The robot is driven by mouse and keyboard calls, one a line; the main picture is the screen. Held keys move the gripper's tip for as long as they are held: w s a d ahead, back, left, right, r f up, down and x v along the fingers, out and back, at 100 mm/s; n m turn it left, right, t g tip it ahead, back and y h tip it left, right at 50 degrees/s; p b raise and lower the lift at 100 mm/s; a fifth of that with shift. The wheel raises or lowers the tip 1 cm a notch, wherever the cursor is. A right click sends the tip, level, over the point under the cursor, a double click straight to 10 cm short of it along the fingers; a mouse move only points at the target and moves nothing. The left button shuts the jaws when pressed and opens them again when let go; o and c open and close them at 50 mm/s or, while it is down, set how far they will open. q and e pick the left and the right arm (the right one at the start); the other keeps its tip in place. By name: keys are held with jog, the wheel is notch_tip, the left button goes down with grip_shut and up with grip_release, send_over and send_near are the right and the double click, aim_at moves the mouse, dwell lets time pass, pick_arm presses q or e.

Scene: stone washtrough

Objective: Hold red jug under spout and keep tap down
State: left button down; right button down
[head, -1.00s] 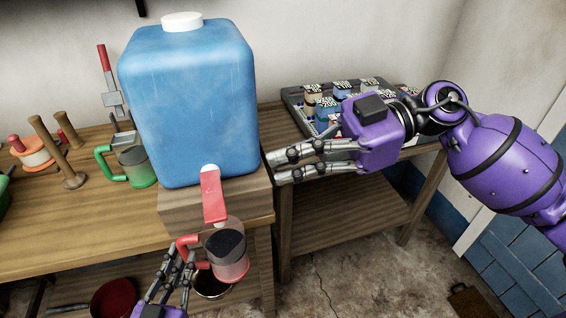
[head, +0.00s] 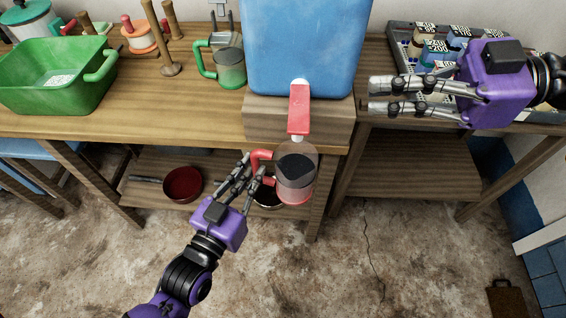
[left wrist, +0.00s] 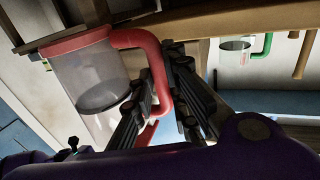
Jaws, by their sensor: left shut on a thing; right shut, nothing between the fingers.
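The red jug (head: 297,188), clear-walled with a red handle, hangs just below the red tap (head: 299,108) of the blue water container (head: 305,45). My left gripper (head: 254,178) is shut on the jug's handle, from the left. In the left wrist view the fingers (left wrist: 165,92) close around the handle, and the jug (left wrist: 88,72) looks tilted in the picture. The spout is mostly hidden behind the tap lever, so I cannot tell if water runs. My right gripper (head: 372,97) is shut and empty, right of the container and apart from the tap.
A green-handled jug (head: 230,68) stands left of the container, near wooden pegs (head: 166,50) and a green basin (head: 60,90). A tray of several blocks (head: 398,50) lies behind my right gripper. A red pan (head: 183,184) sits on the lower shelf. The bench edge is close to the jug.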

pick_arm(q)
jog(key=s, duration=1)
jog(key=shift+r, duration=0.15)
dwell(0.4)
dwell(0.5)
